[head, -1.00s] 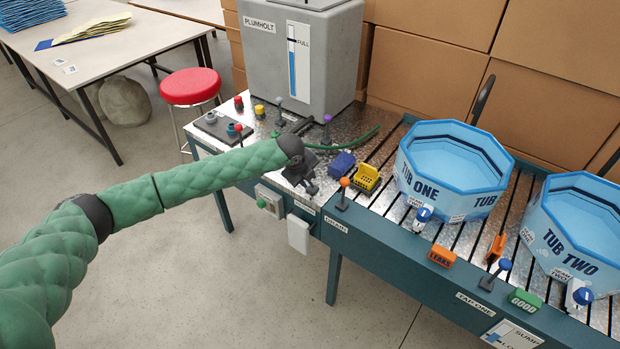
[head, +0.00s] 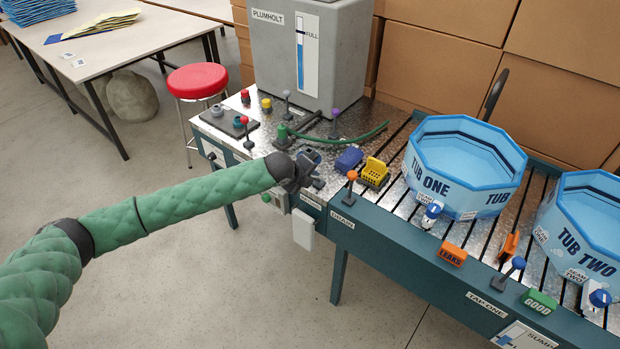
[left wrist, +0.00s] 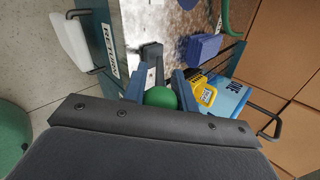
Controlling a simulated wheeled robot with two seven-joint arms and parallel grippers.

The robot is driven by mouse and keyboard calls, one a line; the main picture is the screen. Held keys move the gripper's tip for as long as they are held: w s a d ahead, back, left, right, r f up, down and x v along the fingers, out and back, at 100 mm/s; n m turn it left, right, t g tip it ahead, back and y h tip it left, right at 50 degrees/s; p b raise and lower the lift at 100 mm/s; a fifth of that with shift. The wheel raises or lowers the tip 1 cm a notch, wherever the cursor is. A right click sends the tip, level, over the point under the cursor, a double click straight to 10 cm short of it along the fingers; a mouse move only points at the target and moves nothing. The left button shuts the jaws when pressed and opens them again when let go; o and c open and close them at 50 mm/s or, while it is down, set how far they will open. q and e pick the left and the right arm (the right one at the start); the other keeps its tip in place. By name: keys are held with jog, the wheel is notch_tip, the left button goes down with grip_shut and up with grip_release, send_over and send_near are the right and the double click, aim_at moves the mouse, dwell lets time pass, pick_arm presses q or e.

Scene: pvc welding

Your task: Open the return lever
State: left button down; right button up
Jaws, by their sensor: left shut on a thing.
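The return lever's green ball knob (left wrist: 160,97) shows in the left wrist view, between the two fingers of my left gripper (left wrist: 164,80). The fingers are shut on the knob. A RETURN label (left wrist: 108,50) is on the bench edge beside it. In the head view my left gripper (head: 306,166) is at the front edge of the metal bench top and hides the lever. The lever's shaft and its tilt cannot be made out. My right gripper is in neither view.
An orange-knobbed lever (head: 350,175) by the DRAIN label stands just right of my left gripper. Tub one (head: 463,168) is farther right. Several other levers stand at the back left.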

pick_arm(q)
jog(key=c, duration=1.1)
grip_release()
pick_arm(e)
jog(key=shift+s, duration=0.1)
pick_arm(q)
jog(key=shift+s+a+r, duration=0.15)
jog(key=b+v, duration=0.2)
jog(key=v, duration=0.5)
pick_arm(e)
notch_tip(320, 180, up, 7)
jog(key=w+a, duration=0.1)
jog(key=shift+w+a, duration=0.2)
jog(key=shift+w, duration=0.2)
pick_arm(q)
jog(key=shift+s+r, duration=0.1)
jog(key=shift+r, duration=0.05)
